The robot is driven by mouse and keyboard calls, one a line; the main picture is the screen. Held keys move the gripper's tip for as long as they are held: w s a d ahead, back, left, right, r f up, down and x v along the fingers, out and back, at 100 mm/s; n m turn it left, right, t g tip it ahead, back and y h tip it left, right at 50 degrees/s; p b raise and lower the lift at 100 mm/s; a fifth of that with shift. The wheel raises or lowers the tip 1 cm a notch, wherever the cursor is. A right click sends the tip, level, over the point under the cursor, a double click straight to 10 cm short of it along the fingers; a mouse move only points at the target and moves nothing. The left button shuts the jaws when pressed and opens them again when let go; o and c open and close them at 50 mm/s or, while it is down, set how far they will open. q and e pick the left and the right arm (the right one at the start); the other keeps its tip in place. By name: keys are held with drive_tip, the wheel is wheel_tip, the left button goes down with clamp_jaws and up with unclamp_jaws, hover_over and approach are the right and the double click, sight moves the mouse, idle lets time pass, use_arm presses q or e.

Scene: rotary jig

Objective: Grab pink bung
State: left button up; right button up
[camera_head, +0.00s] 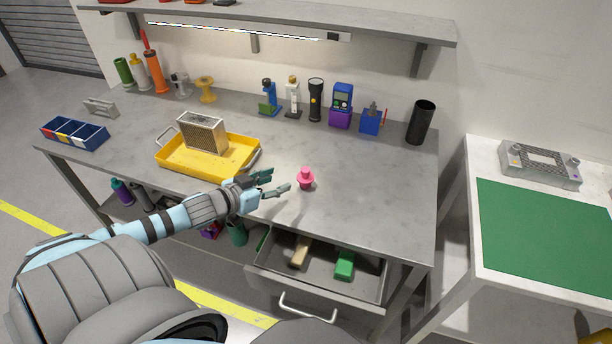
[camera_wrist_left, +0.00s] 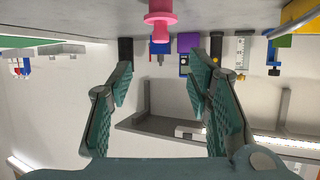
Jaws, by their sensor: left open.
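The pink bung (camera_head: 306,179) stands upright on the grey bench top, right of the yellow tray. In the left wrist view the bung (camera_wrist_left: 161,17) shows at the top centre, upside down in the picture, beyond the fingertips. My left gripper (camera_head: 281,182) is open and empty, just left of the bung and apart from it. Its two fingers (camera_wrist_left: 163,82) are spread wide in the left wrist view, with nothing between them. My right gripper is not in view.
A yellow tray (camera_head: 180,163) holding a box-shaped part (camera_head: 203,134) lies left of the bung. Several tools and a black cylinder (camera_head: 420,122) line the back. An open drawer (camera_head: 318,287) juts out below the front edge. Bench top right of the bung is clear.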

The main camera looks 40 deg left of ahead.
use_arm(q)
drive_tip(key=b, duration=0.7)
approach(305, 170)
drive_tip(key=f, duration=0.1)
drive_tip(key=w+f, duration=0.1)
drive_tip(key=shift+w+d+f, duration=0.1)
drive_tip(key=shift+w+f, duration=0.1)
drive_tip(key=shift+f, duration=0.05)
drive_tip(key=b+x, duration=0.1)
drive_tip(key=x, duration=0.1)
drive_tip(key=r+b+x, duration=0.1)
drive_tip(key=b+x, duration=0.1)
drive_tip(key=x, duration=0.1)
drive_tip(key=b+x, duration=0.1)
drive_tip(key=x, duration=0.1)
drive_tip(key=shift+w+r, duration=0.1)
drive_tip(key=shift+w, duration=0.7)
drive_tip(key=shift+s, duration=0.1)
clamp_jaws()
drive_tip(key=shift+r, duration=0.1)
